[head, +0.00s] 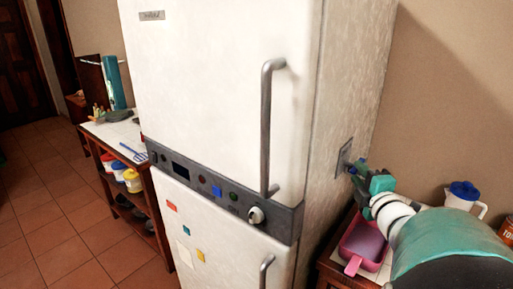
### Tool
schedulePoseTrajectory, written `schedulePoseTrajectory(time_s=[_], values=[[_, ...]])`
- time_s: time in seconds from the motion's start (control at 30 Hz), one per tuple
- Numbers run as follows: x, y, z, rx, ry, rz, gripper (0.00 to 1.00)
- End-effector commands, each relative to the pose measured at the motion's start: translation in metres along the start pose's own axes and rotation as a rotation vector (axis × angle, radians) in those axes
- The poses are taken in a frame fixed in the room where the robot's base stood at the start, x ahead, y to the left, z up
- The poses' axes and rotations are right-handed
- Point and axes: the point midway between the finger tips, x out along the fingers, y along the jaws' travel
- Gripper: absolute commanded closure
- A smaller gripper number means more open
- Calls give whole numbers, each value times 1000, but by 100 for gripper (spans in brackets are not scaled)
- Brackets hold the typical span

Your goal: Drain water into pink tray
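The pink tray (347,249) sits on the small table at the lower right, beside the white fridge (215,75). Its handle points toward the camera, and a pink-purple inside shows. A grey square plate (343,157) is on the fridge's right side, above and slightly left of the tray. My gripper (354,170) is at the right of this plate, close to it or touching it; I cannot tell which. Its fingers are small and dark, so whether they are open or shut on a part there is unclear. No water is visible.
A pitcher with a blue lid (463,191) and an orange can (508,229) stand at the right, partly behind my arm. The fridge has long grey handles (266,125) at its front. A wooden shelf (160,205) with jars stands left. The tiled floor at left is clear.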

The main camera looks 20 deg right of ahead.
Motion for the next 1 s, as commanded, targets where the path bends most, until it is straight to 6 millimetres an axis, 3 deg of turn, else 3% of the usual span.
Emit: schedulePoseTrajectory(time_s=[0.23,0.6,0.63,0.8,1.0], values=[[40,0,-1,1,1,-1,69],[50,0,-2,0,0,0,69],[50,0,-2,0,0,0,71],[50,0,-2,0,0,0,100],[49,0,-2,0,1,0,100]])
